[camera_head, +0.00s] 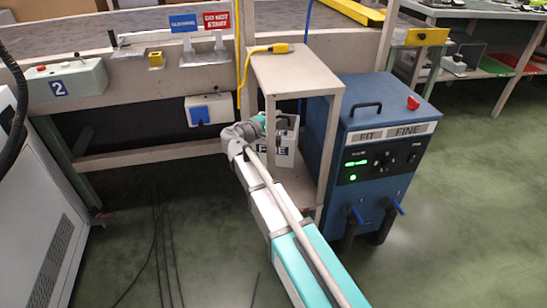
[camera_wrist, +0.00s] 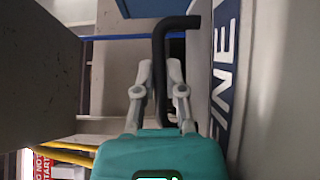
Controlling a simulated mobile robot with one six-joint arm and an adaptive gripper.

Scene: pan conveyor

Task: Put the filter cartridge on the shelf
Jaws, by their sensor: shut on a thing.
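The filter cartridge (camera_head: 286,155) is a pale grey box with a dark handle and a partly hidden "FINE" label. It is upright inside the beige shelf stand (camera_head: 292,68), above the lower board (camera_head: 297,188); I cannot tell whether it touches the board. My gripper (camera_head: 262,122) reaches in from the left side of the stand. In the wrist view my gripper (camera_wrist: 160,75) is shut on the black handle (camera_wrist: 163,45), with the cartridge's blue "FINE" label (camera_wrist: 226,45) at the right. My arm hides part of the cartridge and stand.
A blue machine (camera_head: 375,150) marked "FIT FINE" with green lights stands close right of the stand. A yellow plug and cable (camera_head: 268,49) lie on the stand's top. The conveyor frame (camera_head: 130,95) runs behind. Dark cables (camera_head: 165,245) cross the floor; the right floor is clear.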

